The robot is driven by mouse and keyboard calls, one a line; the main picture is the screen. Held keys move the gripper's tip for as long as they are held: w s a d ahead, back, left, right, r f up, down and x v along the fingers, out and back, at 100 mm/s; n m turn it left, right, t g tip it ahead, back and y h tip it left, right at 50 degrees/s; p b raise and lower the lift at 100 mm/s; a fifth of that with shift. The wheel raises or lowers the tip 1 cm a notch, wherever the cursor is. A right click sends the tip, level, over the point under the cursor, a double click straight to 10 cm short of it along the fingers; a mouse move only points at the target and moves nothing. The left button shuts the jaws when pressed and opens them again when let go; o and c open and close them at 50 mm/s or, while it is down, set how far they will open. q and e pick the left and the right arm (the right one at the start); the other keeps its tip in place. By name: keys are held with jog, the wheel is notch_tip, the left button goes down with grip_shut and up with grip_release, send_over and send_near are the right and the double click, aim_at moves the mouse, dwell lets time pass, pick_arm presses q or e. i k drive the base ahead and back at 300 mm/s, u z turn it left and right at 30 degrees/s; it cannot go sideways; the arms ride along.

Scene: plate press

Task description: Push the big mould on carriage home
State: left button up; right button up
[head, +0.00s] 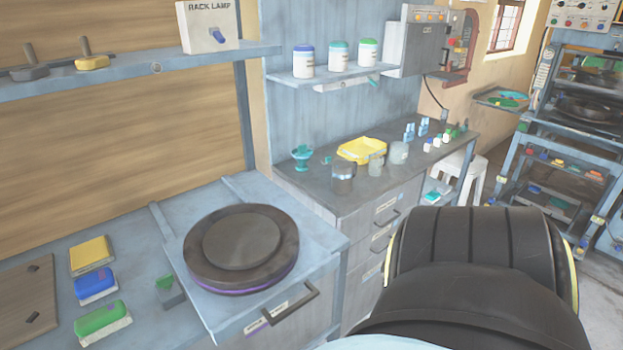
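The big mould (242,248) is a dark round disc with a smaller raised disc on top and a thin purple band around its lower edge. It lies flat on a blue-grey carriage (216,312), which has a dark bar handle (292,304) and small labels on its front face. The carriage top sits between two raised rails (163,229) on the blue bench. The front of the carriage stands out toward me. Neither of my grippers shows. A large dark part of my own body fills the lower right and hides the floor behind it.
Yellow, blue and green brushes (96,286) lie left of the carriage, beside a small green-knobbed block (169,290). A drawer cabinet (368,210) with jars and a yellow tray (361,150) stands behind right. A shelf (130,74) with a rack lamp box (208,26) hangs above.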

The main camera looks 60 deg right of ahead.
aim_at(239, 263)
jog(key=z, duration=0.55)
jog(key=i, duration=0.5)
jog(key=z, duration=1.75)
